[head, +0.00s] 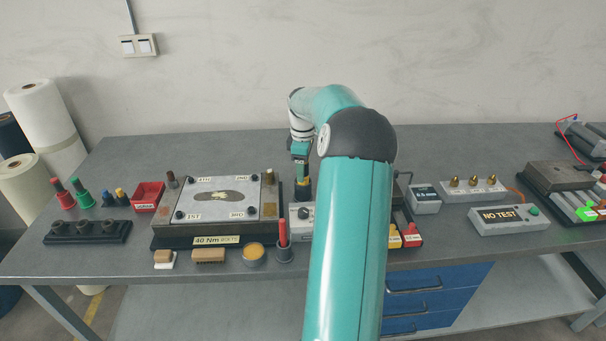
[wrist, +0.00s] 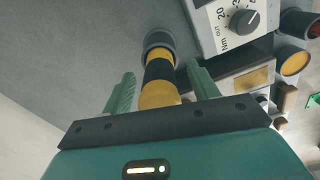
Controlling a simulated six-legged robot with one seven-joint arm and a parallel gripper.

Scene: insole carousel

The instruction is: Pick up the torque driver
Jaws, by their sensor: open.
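The torque driver, as far as I can tell, is an upright handle with black and yellow bands (wrist: 160,72). It stands in a dark grey round holder or base beside the dial box. In the head view its yellow and dark part (head: 303,182) shows just below my gripper (head: 301,158). In the wrist view my gripper (wrist: 160,88) is open, with one green finger on each side of the banded handle. Gaps show between the handle and both fingers. The handle's near end is partly hidden by my gripper's body.
The grey dial box (head: 301,216) stands right in front of the handle. The plate fixture (head: 160,237) is to the left. My arm hides part of the bench. The NO TEST box (head: 509,219) is farther right.

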